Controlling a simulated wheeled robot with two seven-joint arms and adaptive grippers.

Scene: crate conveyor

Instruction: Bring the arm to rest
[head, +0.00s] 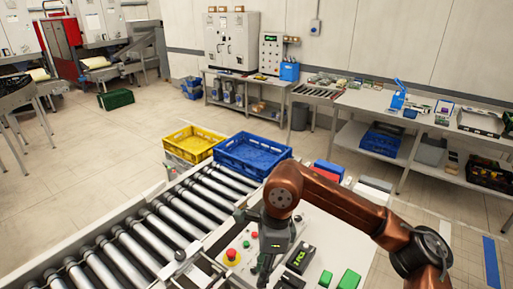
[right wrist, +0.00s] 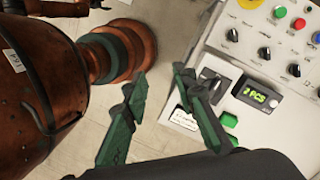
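My copper-coloured right arm (head: 335,195) reaches in from the lower right of the head view and bends down at its wrist. My right gripper (head: 264,268) points down beside a pale control panel (head: 325,236). In the right wrist view, the two dark green fingers of my right gripper (right wrist: 160,77) stand apart with nothing between them, and the panel (right wrist: 212,62) lies to their right.
A roller conveyor (head: 150,222) runs along the left of the panel. A blue crate (head: 238,165) and a yellow crate (head: 184,150) are at its far end. The panel carries knobs, buttons and a lit display (right wrist: 257,97). Open floor (head: 70,165) lies left of the conveyor.

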